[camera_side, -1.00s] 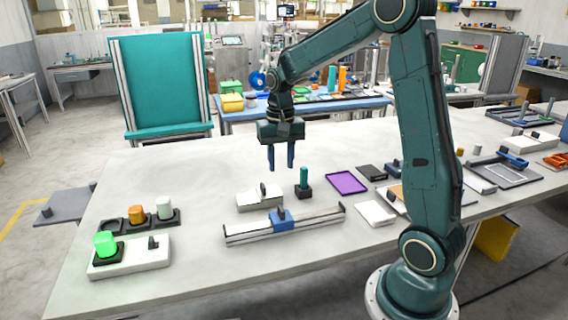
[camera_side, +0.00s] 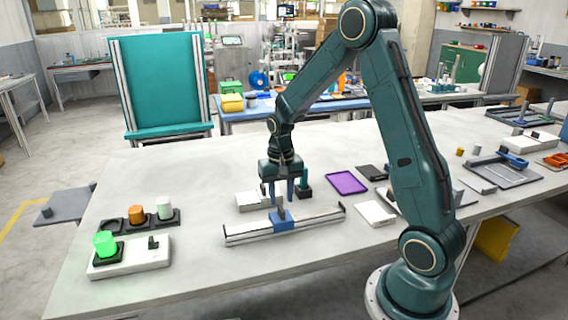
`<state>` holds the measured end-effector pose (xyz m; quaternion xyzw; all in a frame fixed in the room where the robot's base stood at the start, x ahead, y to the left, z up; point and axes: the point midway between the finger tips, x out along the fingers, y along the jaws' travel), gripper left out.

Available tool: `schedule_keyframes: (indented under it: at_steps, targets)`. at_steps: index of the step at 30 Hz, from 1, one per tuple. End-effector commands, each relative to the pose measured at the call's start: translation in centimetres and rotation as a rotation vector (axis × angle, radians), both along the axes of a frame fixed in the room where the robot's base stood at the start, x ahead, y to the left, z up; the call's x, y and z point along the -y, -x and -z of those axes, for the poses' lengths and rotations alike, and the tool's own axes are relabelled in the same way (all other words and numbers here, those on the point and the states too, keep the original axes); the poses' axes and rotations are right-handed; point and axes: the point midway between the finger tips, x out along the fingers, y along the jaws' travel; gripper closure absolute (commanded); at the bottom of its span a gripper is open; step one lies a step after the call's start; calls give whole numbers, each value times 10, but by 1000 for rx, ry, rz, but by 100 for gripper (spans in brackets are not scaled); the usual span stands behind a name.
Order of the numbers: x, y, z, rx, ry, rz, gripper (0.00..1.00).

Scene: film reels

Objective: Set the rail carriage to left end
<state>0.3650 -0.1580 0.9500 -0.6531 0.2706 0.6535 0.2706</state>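The rail (camera_side: 315,219) is a long pale track with dark end stops, lying on the table slightly slanted. Its blue carriage (camera_side: 283,224) sits near the middle of the rail, with a dark upright handle (camera_side: 280,204) on top. My gripper (camera_side: 281,199) points straight down over the carriage, with its two blue fingers apart. The fingertips are about level with the top of the handle, which shows between them in this view. I cannot tell whether they touch it.
A white base with a green lit button (camera_side: 105,243) is to the left. A purple tray (camera_side: 346,182) lies to the right. The table in front is clear.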

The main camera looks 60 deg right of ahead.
Motion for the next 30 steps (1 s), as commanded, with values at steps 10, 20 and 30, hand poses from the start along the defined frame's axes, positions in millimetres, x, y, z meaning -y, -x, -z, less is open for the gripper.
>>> schedule_keyframes:
  at_steps: [10, 20, 30]
  targets:
    - [0, 0, 32, -1, 0, 0, 66]
    - [0, 0, 34, 1, 1, 0, 66]
    - [0, 0, 34, 1, 1, 0, 100]
